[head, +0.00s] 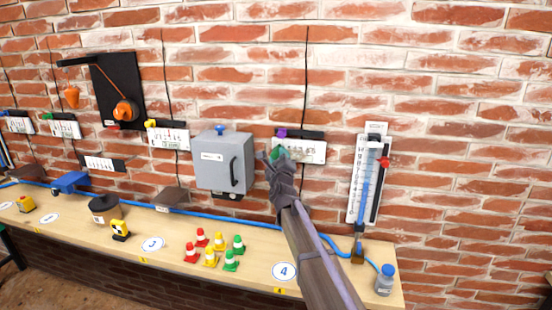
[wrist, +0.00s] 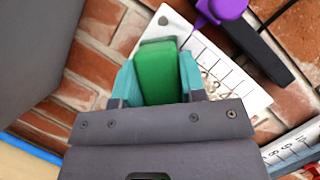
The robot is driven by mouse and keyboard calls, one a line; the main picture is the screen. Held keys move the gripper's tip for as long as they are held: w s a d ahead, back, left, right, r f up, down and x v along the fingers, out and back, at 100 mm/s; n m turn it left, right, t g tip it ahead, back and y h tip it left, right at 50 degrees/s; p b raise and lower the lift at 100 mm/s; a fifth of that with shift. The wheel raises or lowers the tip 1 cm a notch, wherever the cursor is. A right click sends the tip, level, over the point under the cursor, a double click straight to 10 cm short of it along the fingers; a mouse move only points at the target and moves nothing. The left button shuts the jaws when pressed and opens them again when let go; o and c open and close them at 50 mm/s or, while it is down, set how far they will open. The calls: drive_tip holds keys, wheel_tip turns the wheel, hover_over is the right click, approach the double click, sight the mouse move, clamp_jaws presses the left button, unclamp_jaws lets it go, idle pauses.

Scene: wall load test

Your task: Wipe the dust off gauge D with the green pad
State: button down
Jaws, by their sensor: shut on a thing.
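My gripper (wrist: 160,82) is shut on the green pad (wrist: 157,70), which stands out beyond the teal fingertips. In the head view my gripper (head: 275,158) is at the left part of a white gauge (head: 312,152) with a purple marker. The wrist view shows this gauge (wrist: 222,72) behind the pad, with its scale lines and the purple marker (wrist: 222,10) on a black bar. The pad covers part of the gauge's face. I cannot tell whether it touches it.
A grey box (head: 222,162) with a handle is close left of my gripper. A tall scale with a blue tube (head: 366,180) hangs to the right.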

drive_tip(key=shift+s+d, duration=0.3)
drive_tip(key=shift+d, duration=1.8)
drive_tip(key=shift+s+d, duration=0.35)
drive_tip(key=shift+d, duration=1.7)
drive_tip(key=shift+s+d, duration=0.3)
drive_tip(key=shift+d, duration=1.8)
drive_tip(key=shift+w+a, duration=0.2)
drive_tip(key=shift+a, duration=1.5)
drive_tip(key=shift+w+a+r, duration=0.1)
drive_tip(key=shift+w+a, duration=0.2)
drive_tip(key=shift+a, duration=1.4)
drive_tip(key=shift+w+a+f, duration=0.1)
drive_tip(key=shift+w+a, duration=0.2)
drive_tip(key=shift+a, duration=1.35)
drive_tip(key=shift+w+a+r, duration=0.1)
drive_tip(key=shift+w+a, duration=0.2)
drive_tip(key=shift+a, duration=1.4)
drive_tip(key=shift+r+p, duration=0.4)
drive_tip(key=shift+p, duration=0.05)
drive_tip(key=shift+f, duration=0.1)
drive_tip(key=d, duration=0.3)
drive_tip(key=shift+s, duration=0.35)
drive_tip(key=shift+s+d, duration=0.25)
drive_tip(key=shift+d, duration=1.5)
drive_tip(key=shift+s+d, duration=0.25)
drive_tip(key=shift+d, duration=1.5)
drive_tip(key=shift+s+d, duration=0.25)
drive_tip(key=shift+d, duration=1.5)
